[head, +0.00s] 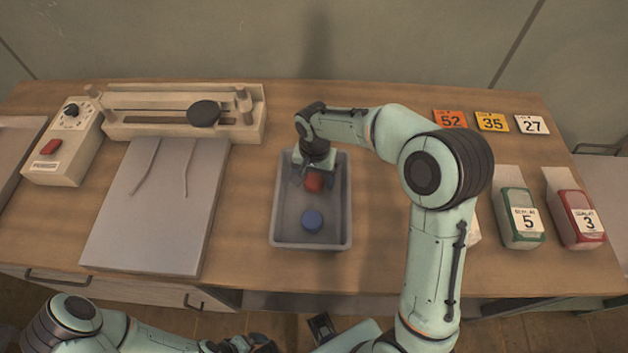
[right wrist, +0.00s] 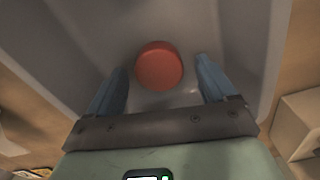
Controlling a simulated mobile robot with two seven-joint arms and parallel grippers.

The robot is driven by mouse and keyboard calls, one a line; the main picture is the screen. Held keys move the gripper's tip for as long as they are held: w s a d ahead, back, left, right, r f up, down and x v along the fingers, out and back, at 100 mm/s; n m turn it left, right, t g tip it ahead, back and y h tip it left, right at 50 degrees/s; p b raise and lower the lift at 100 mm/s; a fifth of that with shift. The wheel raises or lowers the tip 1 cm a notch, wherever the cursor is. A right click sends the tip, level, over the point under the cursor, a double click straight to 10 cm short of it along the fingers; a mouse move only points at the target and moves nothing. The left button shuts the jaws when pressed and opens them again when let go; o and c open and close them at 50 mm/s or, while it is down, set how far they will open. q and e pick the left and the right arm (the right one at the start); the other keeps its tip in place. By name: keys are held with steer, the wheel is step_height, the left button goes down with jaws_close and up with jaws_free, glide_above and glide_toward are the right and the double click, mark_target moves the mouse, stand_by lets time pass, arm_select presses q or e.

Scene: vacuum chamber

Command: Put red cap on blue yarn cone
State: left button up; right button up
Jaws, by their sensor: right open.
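The red cap (head: 313,184) is a round red disc lying in the grey tray (head: 283,236), toward its far end. A blue disc-shaped cap (head: 312,220) lies nearer in the same tray. My right gripper (head: 313,175) is open over the red cap, pointing down. In the right wrist view the red cap (right wrist: 159,66) sits between the two blue fingertips, with a gap on each side. My left gripper (head: 248,344) is low at the bottom edge, partly cut off, and its jaws are unclear. I cannot make out a blue yarn cone.
Left are a control box (head: 65,140), a beige fixture (head: 184,112) and a grey board (head: 155,215). Right are a green bin marked 5 (head: 518,218), a red bin marked 3 (head: 574,210) and number cards (head: 491,122). My right arm hides part of the table.

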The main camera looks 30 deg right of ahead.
mark_target(314, 179)
steer(key=c, duration=1.1)
steer(key=shift+r, duration=0.15)
arm_select(q)
steer(key=w+r+p, duration=0.2)
steer(key=r, duration=0.1)
steer(key=shift+r+p, duration=0.15)
steer(key=shift+p, duration=0.2)
arm_select(e)
step_height(314, 179, up, 20)
